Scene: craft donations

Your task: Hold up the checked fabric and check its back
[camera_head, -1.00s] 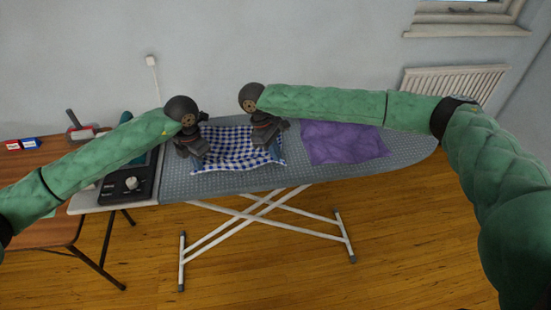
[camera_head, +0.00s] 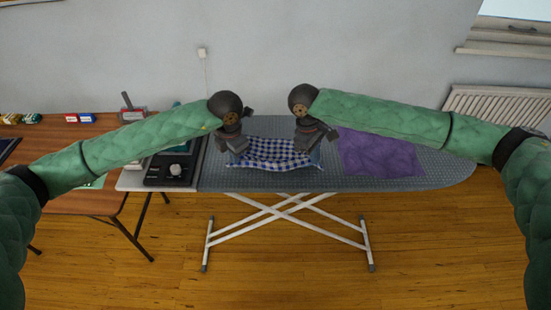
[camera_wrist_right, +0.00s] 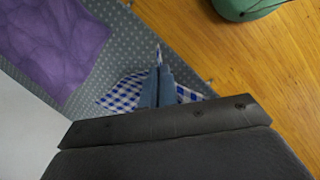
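The blue-and-white checked fabric (camera_head: 275,153) is on the grey ironing board, its lower edge wavy and its cloth bunched between my grippers. My left gripper (camera_head: 238,149) is at its left end and appears shut on it, though the fingertips are hard to see. My right gripper (camera_head: 313,145) is at its right end. In the right wrist view, the right fingers (camera_wrist_right: 160,75) are closed together with a pinch of checked fabric (camera_wrist_right: 125,92) between and around them. The fabric's underside is hidden.
A purple cloth (camera_head: 380,153) lies on the ironing board (camera_head: 440,172), right of the checked fabric. A black device with a knob (camera_head: 170,170) stands left of the board, beside a wooden table (camera_head: 60,145). The board's right end is clear.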

